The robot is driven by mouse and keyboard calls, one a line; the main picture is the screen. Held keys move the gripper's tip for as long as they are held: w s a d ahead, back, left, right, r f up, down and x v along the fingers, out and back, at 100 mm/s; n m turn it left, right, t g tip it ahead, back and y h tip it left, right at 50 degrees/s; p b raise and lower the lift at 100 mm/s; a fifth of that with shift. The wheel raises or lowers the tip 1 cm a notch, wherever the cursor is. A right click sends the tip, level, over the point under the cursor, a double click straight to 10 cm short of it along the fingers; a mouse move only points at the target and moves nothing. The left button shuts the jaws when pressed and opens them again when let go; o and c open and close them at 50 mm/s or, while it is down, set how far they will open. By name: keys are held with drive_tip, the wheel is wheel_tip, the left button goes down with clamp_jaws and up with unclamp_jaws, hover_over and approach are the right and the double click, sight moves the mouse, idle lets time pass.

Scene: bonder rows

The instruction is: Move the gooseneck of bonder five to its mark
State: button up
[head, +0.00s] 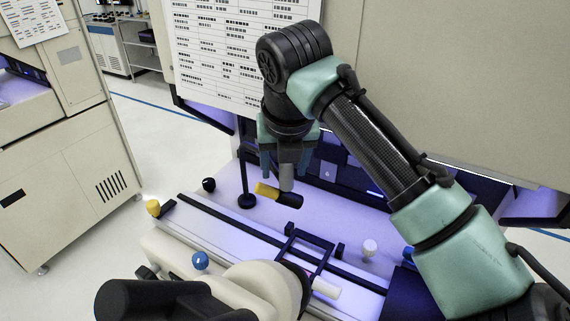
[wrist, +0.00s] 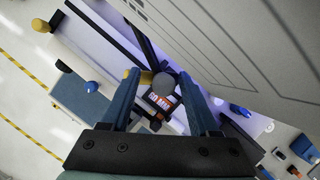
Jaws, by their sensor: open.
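A dark upright post (head: 245,180) on a round foot stands on the lit deck of a bonder in the head view. Beside it hangs a yellow and black cylinder (head: 279,195) with a grey knob (head: 288,176) above it, apparently the gooseneck's head; its link to the post is unclear. My gripper (head: 286,164) is open above the deck, its fingers around the grey knob. In the wrist view, my gripper (wrist: 160,76) has one finger on each side of the grey knob (wrist: 164,83). I cannot tell whether they touch it. No mark or bonder number is readable.
Dark rails (head: 300,253) cross the deck. Yellow (head: 153,208), black (head: 209,184), blue (head: 200,260) and white (head: 370,247) knobs stand around it. A pale machine body (head: 250,284) fills the front. A printed sheet (head: 240,45) hangs behind my arm. Clear floor lies left.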

drive_tip(key=b+v, duration=0.2)
drive_tip(key=v, duration=1.1)
drive_tip(key=shift+w, duration=0.1)
drive_tip(key=shift+c, duration=0.3)
